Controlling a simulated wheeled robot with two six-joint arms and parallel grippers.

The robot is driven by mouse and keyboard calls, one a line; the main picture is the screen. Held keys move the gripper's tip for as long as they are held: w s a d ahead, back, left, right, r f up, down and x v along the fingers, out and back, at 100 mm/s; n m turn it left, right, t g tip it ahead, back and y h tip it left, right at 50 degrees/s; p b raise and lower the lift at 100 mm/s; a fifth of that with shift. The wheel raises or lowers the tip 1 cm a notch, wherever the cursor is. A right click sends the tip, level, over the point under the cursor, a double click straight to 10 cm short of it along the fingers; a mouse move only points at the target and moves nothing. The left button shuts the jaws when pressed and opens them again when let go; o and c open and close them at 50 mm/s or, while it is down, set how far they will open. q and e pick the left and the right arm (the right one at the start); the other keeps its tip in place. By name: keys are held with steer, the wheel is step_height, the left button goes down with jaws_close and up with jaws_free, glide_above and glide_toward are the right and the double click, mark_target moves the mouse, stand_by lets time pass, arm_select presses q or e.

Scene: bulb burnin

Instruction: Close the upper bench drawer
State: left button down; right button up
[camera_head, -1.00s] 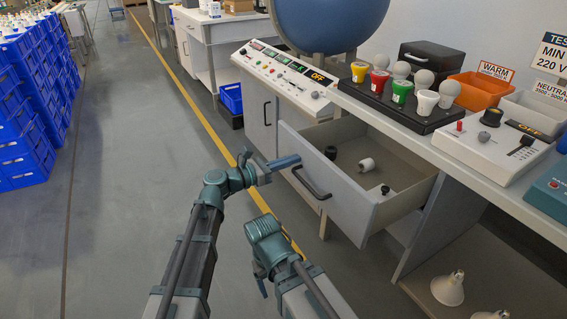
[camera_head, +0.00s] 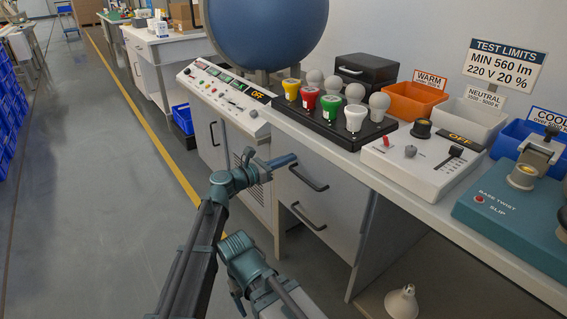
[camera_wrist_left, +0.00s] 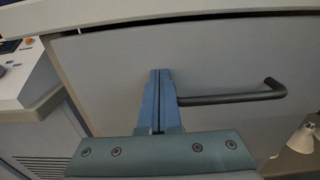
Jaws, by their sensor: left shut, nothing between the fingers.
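The upper bench drawer (camera_head: 336,194) sits under the worktop with its grey front looking flush with the bench; its inside is hidden. Its dark bar handle (camera_head: 308,180) also shows in the left wrist view (camera_wrist_left: 232,97). My left gripper (camera_head: 284,161) is shut and empty, its blue fingers at the drawer front. In the left wrist view the fingers (camera_wrist_left: 161,88) point at the grey front, just left of the handle. I cannot tell whether the tips touch it. Part of my right gripper (camera_head: 238,302) shows low in the head view, its jaws unclear.
A second handle (camera_head: 308,217) lies below the upper one. The worktop holds a bulb rack (camera_head: 325,122), a white control box (camera_head: 425,160) and a teal device (camera_head: 500,205). A bulb (camera_head: 402,301) lies under the bench.

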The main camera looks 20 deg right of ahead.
arm_select(q)
steer(key=shift+x, duration=0.85)
steer(key=shift+w+d+r, duration=0.1)
